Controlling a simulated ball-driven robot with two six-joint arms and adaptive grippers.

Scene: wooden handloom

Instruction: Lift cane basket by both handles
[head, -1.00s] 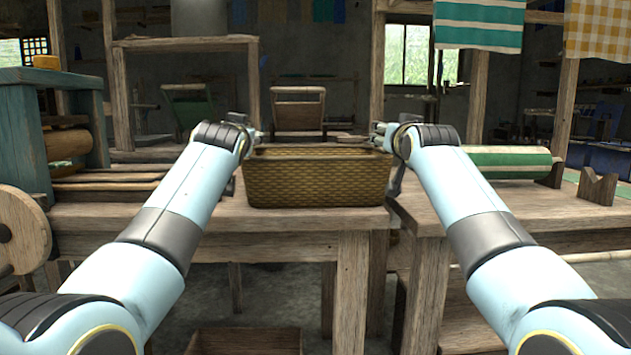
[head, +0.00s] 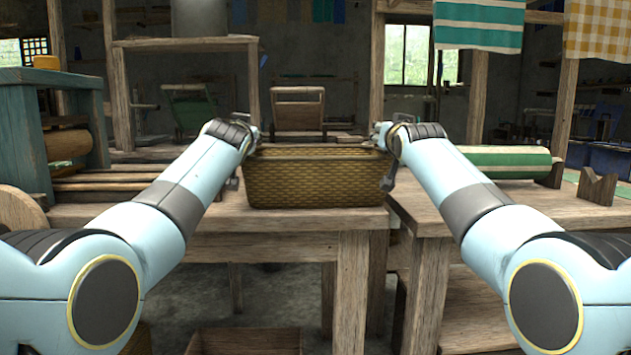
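The woven cane basket (head: 317,180) is level at the front edge of the wooden table, in the middle of the head view. I cannot tell whether its underside touches the tabletop. My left gripper (head: 246,157) is at the basket's left end, mostly hidden behind my own wrist. My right gripper (head: 386,156) is at the right end, with finger parts showing above and below the wrist. The handles are hidden by the grippers, so I cannot see whether the fingers are closed on them.
The wooden table (head: 300,222) has a second bench (head: 425,215) close on its right. A green-and-white striped cloth roll (head: 508,163) lies to the right. A blue-green loom frame (head: 28,140) stands at the left. A wooden chair back (head: 298,108) shows behind the basket.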

